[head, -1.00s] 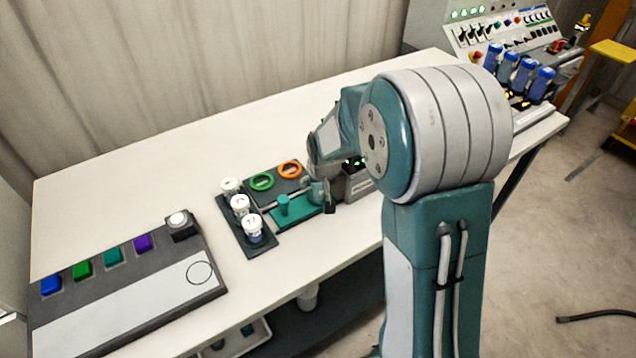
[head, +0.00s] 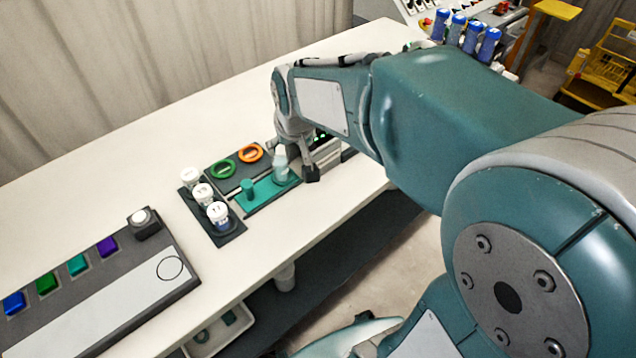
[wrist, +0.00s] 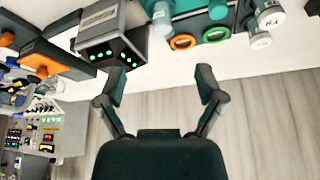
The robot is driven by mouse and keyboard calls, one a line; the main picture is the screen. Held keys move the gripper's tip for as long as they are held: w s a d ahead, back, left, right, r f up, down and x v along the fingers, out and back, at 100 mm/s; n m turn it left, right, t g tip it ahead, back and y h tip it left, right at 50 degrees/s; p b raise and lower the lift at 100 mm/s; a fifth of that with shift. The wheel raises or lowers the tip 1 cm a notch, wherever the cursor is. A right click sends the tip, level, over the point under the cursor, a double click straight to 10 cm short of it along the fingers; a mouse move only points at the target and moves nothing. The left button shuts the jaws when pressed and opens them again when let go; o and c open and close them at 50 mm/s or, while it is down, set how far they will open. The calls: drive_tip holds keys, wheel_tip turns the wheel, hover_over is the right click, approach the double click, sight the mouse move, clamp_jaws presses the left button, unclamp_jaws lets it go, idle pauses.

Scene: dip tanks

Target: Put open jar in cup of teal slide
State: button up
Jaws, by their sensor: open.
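The teal slide (head: 262,194) lies on the table with an upright knob (head: 247,187) at its left end. A pale translucent jar (head: 281,168) stands upright at the slide's right end, where the cup appears to be. The cup itself is hidden. The jar also shows at the top of the wrist view (wrist: 159,14). My gripper (wrist: 163,85) is open, with nothing between its fingers. In the head view it is close beside the jar, on its right; whether it touches cannot be told.
A rack (head: 229,232) holds three white-lidded jars left of the slide. A green ring (head: 222,168) and an orange ring (head: 250,153) lie behind it. A box with green lights (head: 322,150) stands close right of my gripper. A button panel (head: 112,280) lies at front left.

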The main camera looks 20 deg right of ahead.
drive_tip(key=s+r, duration=0.2)
drive_tip(key=s, duration=0.7)
drive_tip(key=s+r, duration=0.2)
drive_tip(key=s, duration=0.7)
drive_tip(key=shift+t, duration=0.4)
idle(0.8)
